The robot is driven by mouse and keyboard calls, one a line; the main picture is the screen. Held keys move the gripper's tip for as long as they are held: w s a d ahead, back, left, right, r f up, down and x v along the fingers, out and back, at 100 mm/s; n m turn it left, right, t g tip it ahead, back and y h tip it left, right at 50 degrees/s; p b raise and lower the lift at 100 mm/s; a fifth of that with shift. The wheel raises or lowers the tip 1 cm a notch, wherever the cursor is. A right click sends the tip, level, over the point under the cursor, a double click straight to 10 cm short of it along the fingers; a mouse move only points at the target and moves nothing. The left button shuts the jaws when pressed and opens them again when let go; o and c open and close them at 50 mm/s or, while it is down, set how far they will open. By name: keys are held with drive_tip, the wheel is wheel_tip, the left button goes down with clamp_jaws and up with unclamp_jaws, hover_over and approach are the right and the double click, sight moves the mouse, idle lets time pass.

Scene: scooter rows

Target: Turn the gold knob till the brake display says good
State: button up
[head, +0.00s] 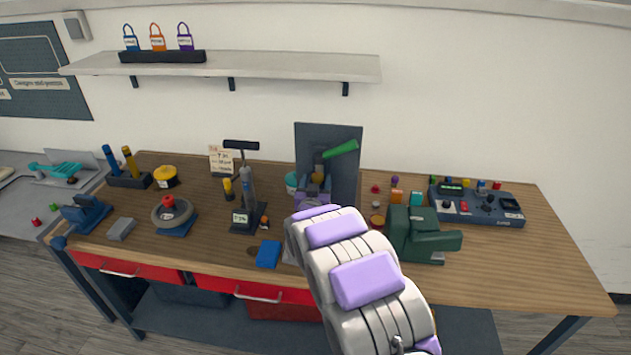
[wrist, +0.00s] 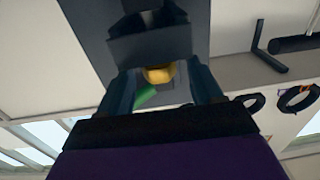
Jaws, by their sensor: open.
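The gold knob (wrist: 158,74) shows in the wrist view between the two fingers of my gripper (wrist: 161,84), just beyond the fingertips. My gripper is open, and the knob sits in the gap; I cannot tell whether a finger touches it. In the head view my arm covers most of the brake stand, whose dark upright panel (head: 312,140) and green lever (head: 341,149) show. The green lever (wrist: 146,97) also shows in the wrist view. I cannot make out a brake display on this stand.
A pump with a small display (head: 240,217) stands left of my arm, near a blue block (head: 268,254). A green machine (head: 415,235) stands close on the right. A wheel (head: 172,211) and a blue control box (head: 475,205) are farther out. The table's front right is clear.

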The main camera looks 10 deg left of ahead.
drive_tip(key=s+p, duration=0.1)
drive_tip(key=s, duration=1.5)
drive_tip(key=shift+a, duration=0.2)
drive_tip(key=shift+w, duration=0.1)
drive_tip(key=s+d+r+g, duration=0.1)
drive_tip(key=s+d+g, duration=0.5)
drive_tip(key=s, duration=0.8)
drive_tip(key=s+d+r+g+b, duration=0.1)
drive_tip(key=s+d+g, duration=0.6)
drive_tip(key=s, duration=0.8)
drive_tip(key=s+d+r+g, duration=0.3)
drive_tip(key=s+d+g, duration=0.3)
drive_tip(key=s+d, duration=0.4)
drive_tip(key=s, duration=0.5)
drive_tip(key=shift+d+g+b, duration=0.25)
drive_tip(key=shift+g+b, duration=0.05)
drive_tip(key=shift+g, duration=0.1)
drive_tip(key=shift+c, duration=0.2)
